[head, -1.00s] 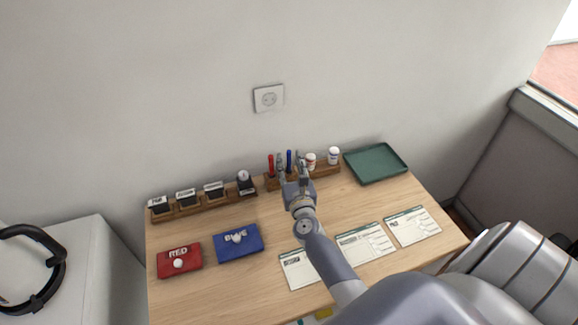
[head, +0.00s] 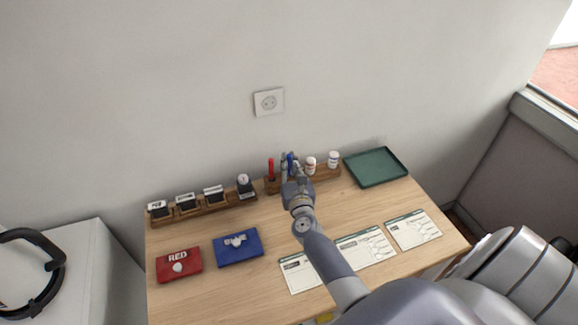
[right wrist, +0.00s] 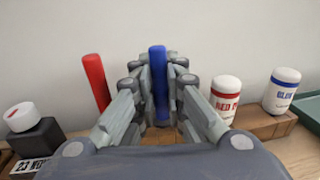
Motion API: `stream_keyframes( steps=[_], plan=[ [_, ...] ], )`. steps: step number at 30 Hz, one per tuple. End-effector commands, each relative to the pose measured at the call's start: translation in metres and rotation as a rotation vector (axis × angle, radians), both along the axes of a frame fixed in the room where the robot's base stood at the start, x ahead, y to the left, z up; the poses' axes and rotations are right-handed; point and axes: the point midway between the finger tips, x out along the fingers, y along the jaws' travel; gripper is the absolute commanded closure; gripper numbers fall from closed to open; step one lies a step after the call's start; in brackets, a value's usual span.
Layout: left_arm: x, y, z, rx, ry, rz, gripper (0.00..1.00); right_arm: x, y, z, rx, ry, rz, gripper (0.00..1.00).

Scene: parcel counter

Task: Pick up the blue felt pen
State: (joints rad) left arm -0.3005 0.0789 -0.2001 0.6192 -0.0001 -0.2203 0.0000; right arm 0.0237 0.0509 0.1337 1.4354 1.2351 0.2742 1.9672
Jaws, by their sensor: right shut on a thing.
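The blue felt pen (right wrist: 158,85) stands upright between the two fingers of my right gripper (right wrist: 155,88) in the right wrist view. The fingers are shut on it. In the head view the blue pen (head: 290,160) shows only in part, at the wooden holder, with my right gripper (head: 289,168) around it. The pen's lower end is hidden by the gripper, so I cannot tell whether it still sits in the holder. My left gripper is not in view.
A red pen (right wrist: 95,82) stands just left of the fingers. Two white bottles, one with a red label (right wrist: 225,98) and one with a blue label (right wrist: 281,90), stand to the right. A green tray (head: 404,166) lies farther right. Stamps (head: 186,201) stand on a rack at left.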

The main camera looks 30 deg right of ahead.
Motion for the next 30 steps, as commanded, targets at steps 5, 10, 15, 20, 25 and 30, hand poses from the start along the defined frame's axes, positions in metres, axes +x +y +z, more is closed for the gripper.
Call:
stream_keyframes(
  steps=[5,10,15,20,25,30],
  plan=[
    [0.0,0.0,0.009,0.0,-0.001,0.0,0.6,0.0,0.0,0.011,0.001,0.0,0.0,0.99],
    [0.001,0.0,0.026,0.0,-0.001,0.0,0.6,0.0,0.0,0.03,0.001,-0.002,-0.001,0.99],
    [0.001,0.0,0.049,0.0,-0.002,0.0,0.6,0.0,0.0,0.055,0.001,-0.001,0.0,0.99],
    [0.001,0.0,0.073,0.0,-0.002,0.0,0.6,0.0,0.0,0.082,0.001,-0.001,-0.001,0.99],
    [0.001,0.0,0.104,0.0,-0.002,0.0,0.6,0.0,0.0,0.115,0.001,-0.002,-0.001,0.99],
    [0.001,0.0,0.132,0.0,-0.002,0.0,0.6,0.0,0.0,0.146,0.001,-0.002,-0.001,0.99]
  ],
)
